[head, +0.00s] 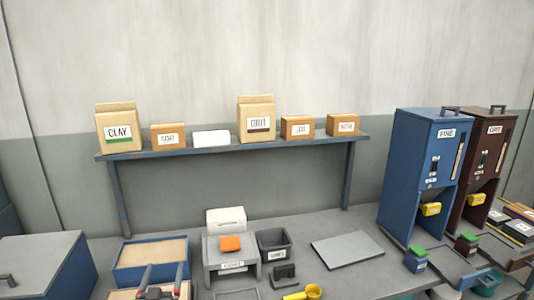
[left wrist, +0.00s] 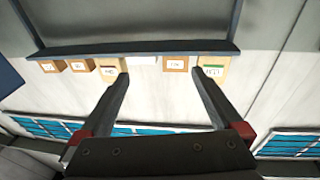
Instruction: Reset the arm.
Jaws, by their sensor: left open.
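My left gripper (head: 164,270) shows at the bottom left of the head view, in front of a blue-rimmed tray (head: 122,271) with a tan filling. Its two dark fingers point up and stand apart, with nothing between them. In the left wrist view the gripper (left wrist: 160,73) is also open and empty. Past its fingertips, the shelf (left wrist: 140,47) and its boxes appear upside down. My right gripper is not in view.
The wall shelf (head: 230,145) holds a CLAY bag (head: 119,115), another bag (head: 257,108) and several small boxes. Below are a grey stand (head: 212,262) with an orange block (head: 230,243), a dark bin (head: 274,240), a flat grey plate (head: 347,250), and blue (head: 405,170) and brown (head: 484,135) dispensers.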

